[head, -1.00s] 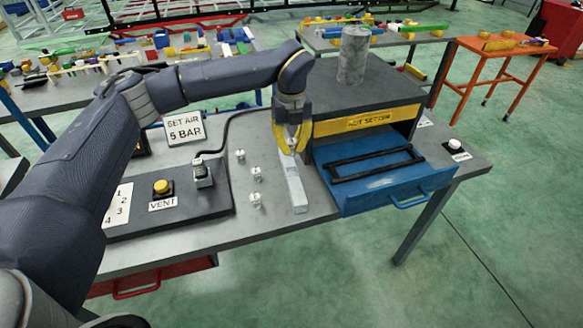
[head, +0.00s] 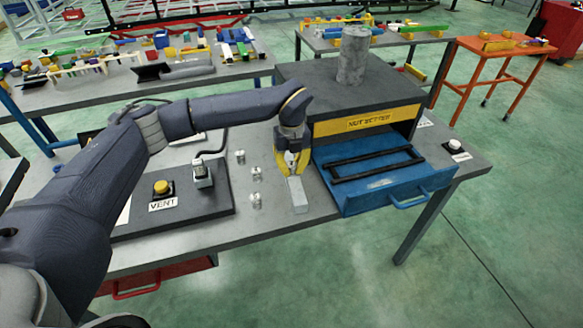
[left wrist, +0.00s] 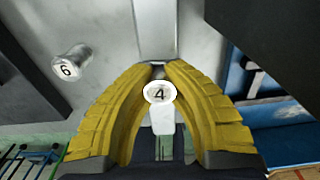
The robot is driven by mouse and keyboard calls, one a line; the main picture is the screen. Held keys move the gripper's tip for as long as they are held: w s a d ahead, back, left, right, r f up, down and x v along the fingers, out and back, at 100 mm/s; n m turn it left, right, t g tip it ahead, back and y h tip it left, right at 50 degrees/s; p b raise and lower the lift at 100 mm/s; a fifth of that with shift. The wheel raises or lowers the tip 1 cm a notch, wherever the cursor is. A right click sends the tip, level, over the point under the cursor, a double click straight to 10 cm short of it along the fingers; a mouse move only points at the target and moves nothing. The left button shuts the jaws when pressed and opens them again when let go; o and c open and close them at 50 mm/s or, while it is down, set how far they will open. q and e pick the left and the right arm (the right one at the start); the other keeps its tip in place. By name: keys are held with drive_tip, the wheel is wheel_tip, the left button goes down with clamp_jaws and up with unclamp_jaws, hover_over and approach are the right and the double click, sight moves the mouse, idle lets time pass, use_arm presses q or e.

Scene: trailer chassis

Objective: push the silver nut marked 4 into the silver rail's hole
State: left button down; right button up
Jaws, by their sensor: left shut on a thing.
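The silver nut marked 4 (left wrist: 159,93) is between the yellow fingers of my left gripper in the left wrist view, its numbered face toward the camera. My left gripper (head: 291,172) is shut on it over the silver rail in the head view. The rail (head: 298,199) lies lengthwise on the table, its near end bare. It also shows beyond the fingertips in the left wrist view (left wrist: 155,30). The rail's hole is hidden by the fingers and nut, and I cannot tell whether the nut is in it. My right gripper is not in view.
Several silver nuts stand left of the rail, including one marked 6 (left wrist: 72,64). The blue drawer (head: 360,200) stands open close on the right, below the nut setter (head: 345,110). The dark panel with the yellow VENT button (head: 161,187) is at left.

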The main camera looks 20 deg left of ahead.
sight(292, 163)
use_arm(q)
drive_tip(key=shift+f, duration=0.25)
drive_tip(key=shift+s+f, duration=0.2)
drive_tip(key=shift+f, duration=0.3)
drive_tip(key=c, duration=1.5)
unclamp_jaws()
drive_tip(key=r, duration=1.3)
drive_tip(key=shift+w+r, duration=0.25)
drive_tip(key=shift+w, duration=0.05)
